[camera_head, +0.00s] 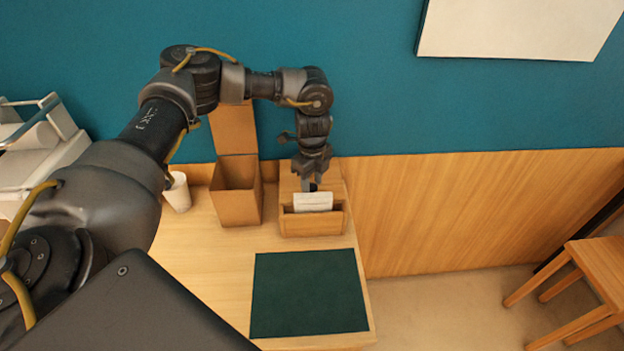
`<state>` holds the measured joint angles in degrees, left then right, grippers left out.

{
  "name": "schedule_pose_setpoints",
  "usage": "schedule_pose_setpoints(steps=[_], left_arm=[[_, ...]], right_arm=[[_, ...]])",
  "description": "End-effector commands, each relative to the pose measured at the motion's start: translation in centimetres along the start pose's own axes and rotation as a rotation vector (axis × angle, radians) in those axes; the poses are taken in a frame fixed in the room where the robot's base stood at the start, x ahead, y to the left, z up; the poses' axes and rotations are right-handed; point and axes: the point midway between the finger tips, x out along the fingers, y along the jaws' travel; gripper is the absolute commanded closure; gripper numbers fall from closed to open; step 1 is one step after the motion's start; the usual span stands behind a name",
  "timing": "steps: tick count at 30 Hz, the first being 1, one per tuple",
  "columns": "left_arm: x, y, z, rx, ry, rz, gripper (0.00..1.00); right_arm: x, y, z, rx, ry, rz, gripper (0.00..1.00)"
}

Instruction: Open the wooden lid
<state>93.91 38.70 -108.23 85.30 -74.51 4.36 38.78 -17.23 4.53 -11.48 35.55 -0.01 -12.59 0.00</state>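A light wooden box (312,224) stands near the back right of the table, with a white card (313,201) upright in its front slot. Its wooden top (337,186), which looks like the lid, lies flat behind the card and appears closed. My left gripper (312,183) points down over this top, just behind the card. A small dark piece shows at its fingertips; I cannot tell whether it is a knob or part of a finger. Contact and finger spacing are too small to judge. My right gripper is out of view.
A taller brown box (237,206) stands open at left, with a panel (234,130) upright behind it. A white cup (177,192) is farther left. A dark green mat (308,293) lies bare in front. A wooden stool (600,262) stands at right.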

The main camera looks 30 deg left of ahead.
Motion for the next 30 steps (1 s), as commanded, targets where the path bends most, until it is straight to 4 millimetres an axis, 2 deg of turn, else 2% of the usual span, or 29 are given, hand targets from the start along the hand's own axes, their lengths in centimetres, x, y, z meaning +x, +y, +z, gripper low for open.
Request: schedule_pose_setpoints(steps=[11, 20, 26, 30], left_arm=[[0.7, 0.0, 0.0, 0.0, -0.001, 0.0, 0.62], [0.7, 0.0, 0.0, 0.0, -0.001, 0.001, 1.0], [0.5, 0.0, 0.1, 0.0, 0.003, 0.006, 1.0], [-0.7, -0.4, 0.4, -0.003, 0.041, 0.048, 1.0]], right_arm=[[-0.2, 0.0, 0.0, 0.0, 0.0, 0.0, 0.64], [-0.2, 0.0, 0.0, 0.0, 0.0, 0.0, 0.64], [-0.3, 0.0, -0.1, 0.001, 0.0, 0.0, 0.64], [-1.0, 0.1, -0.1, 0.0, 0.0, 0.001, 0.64]])
